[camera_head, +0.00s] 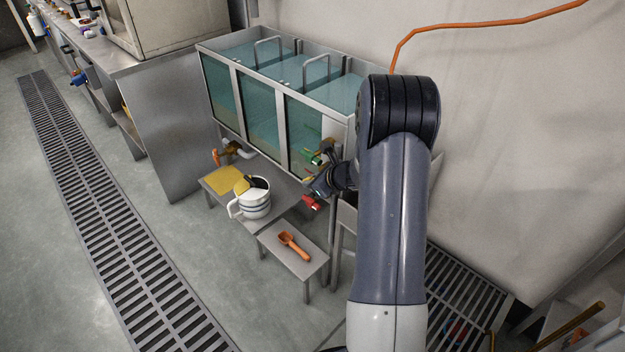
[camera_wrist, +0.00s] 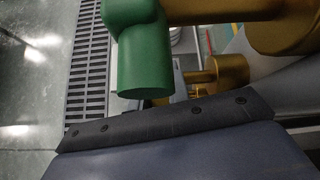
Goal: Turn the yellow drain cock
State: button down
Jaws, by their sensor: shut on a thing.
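The yellow drain cock (camera_head: 307,180) shows only as a small patch at the tips of my gripper (camera_head: 312,186), low at the right front of the water tank. My gripper is shut on it. Most of the cock is hidden by the gripper. In the wrist view a dark plate of my gripper fills the lower part, and the fingertips and the yellow cock are not to be made out there.
A green cock (camera_head: 317,158) sits just above my gripper; its handle looms close in the wrist view (camera_wrist: 143,55). A red handle (camera_head: 310,202) is just below.

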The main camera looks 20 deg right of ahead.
jog(key=c, duration=1.3)
grip_release()
jog(key=shift+c, duration=0.2)
jog(key=shift+r, duration=0.1)
jog(key=p+v, duration=0.1)
jog(key=v, duration=0.9)
jog(key=shift+s+p, duration=0.3)
jog(key=shift+p, duration=0.05)
jog(key=shift+d, duration=0.2)
